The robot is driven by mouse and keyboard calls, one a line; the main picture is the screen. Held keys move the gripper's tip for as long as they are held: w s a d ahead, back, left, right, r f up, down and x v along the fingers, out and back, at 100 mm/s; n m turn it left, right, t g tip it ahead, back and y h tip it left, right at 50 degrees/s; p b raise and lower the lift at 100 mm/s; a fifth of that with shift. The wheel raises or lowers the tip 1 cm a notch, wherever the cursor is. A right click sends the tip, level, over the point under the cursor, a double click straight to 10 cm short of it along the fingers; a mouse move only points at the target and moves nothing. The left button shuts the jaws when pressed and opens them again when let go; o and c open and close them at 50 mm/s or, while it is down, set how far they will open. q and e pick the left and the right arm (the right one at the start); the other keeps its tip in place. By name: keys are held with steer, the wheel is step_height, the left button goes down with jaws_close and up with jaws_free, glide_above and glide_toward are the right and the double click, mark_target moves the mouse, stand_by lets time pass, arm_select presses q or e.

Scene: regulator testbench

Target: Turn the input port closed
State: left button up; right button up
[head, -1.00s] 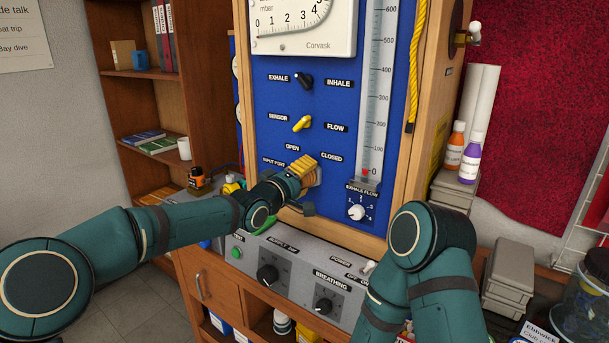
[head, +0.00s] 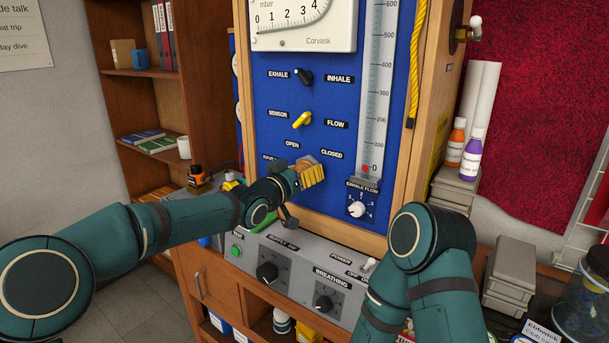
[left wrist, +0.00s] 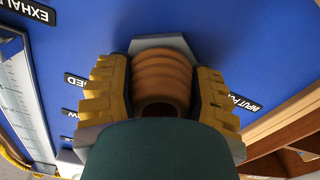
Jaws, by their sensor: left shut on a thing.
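The input port is a brown ribbed fitting on a grey hexagonal base, best seen in the left wrist view (left wrist: 162,72). In the head view only a little of the input port (head: 306,161) shows past my fingers. It sits on the blue panel below the OPEN label (head: 292,145) and the CLOSED label (head: 332,154). My left gripper (head: 311,172) is shut on the port, with one yellow finger on each side of it in the left wrist view. My right arm shows at the lower right of the head view; its gripper is out of view.
Above the port are a yellow SENSOR/FLOW knob (head: 302,120) and a black EXHALE/INHALE knob (head: 303,77). The exhale flow knob (head: 357,209) is to the right. A grey control box (head: 300,268) with black knobs juts out below.

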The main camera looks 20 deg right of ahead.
arm_select(q)
steer(key=shift+m, duration=1.6)
steer(key=shift+r, duration=0.1)
steer(key=o, duration=1.3)
steer(key=shift+c, duration=0.2)
steer(key=shift+a, duration=0.1)
steer(key=v, duration=1.1)
steer(key=shift+s+a+b, duration=0.25)
steer(key=shift+s+b, duration=0.05)
steer(key=shift+s, duration=0.05)
